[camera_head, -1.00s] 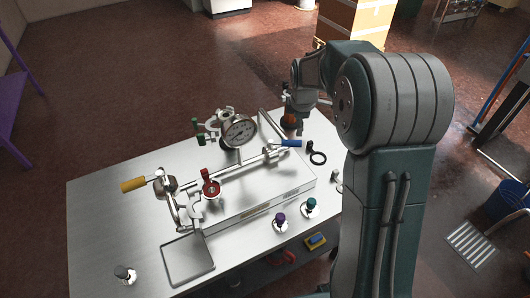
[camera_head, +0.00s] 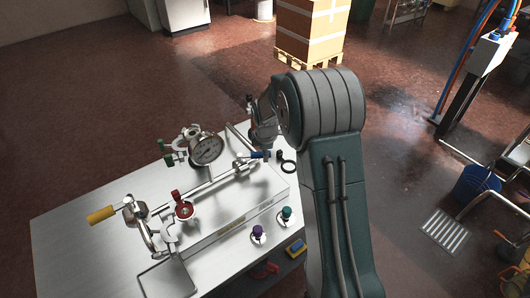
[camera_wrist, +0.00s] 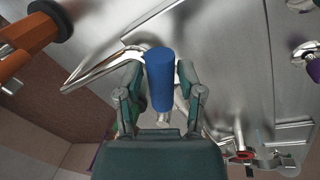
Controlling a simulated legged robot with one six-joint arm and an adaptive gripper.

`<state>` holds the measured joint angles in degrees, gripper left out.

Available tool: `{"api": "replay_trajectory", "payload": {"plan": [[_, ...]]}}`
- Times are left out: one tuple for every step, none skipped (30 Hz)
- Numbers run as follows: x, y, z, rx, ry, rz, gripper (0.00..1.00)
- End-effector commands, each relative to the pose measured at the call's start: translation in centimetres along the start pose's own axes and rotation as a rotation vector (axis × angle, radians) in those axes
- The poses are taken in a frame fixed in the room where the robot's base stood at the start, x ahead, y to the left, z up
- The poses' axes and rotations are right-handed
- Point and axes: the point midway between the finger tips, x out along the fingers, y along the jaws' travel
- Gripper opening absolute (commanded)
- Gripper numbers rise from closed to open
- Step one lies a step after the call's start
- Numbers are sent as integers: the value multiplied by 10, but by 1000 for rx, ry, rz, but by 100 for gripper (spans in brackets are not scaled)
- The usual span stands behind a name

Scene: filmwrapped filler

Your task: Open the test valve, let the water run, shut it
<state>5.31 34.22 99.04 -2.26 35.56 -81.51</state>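The metal pipe assembly on the bench carries a blue handle (camera_head: 259,155) at its right end, a red valve handle (camera_head: 182,206) and a yellow handle (camera_head: 102,215) at the left. Which one is the test valve is not marked. A round gauge (camera_head: 206,150) stands on the pipe. My gripper (camera_head: 262,141) is at the blue handle. In the wrist view, the blue handle (camera_wrist: 160,80) lies between the fingers of my gripper (camera_wrist: 160,76), which sit close against both sides. A shallow tray (camera_head: 167,281) is at the front left. No running water is visible.
A blue bucket (camera_head: 476,184) and a floor grate (camera_head: 444,231) are at the right.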

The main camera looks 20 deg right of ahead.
Motion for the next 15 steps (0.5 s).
{"api": "replay_trajectory", "payload": {"plan": [[0,0,0,0,0,0,6],[0,0,0,0,0,0,0],[0,0,0,0,0,0,0],[0,0,0,0,0,0,0],[0,0,0,0,0,0,0],[0,0,0,0,0,0,0],[0,0,0,0,0,-1,0],[0,0,0,1,0,-1,0],[0,0,0,3,0,-1,0],[0,0,0,5,-1,-1,0],[1,-1,0,9,-1,-1,0],[0,-1,0,15,-3,-1,0],[0,-2,0,21,-4,-1,0],[0,-2,-1,28,-5,-1,0],[0,-4,-1,41,-8,-2,0]]}}
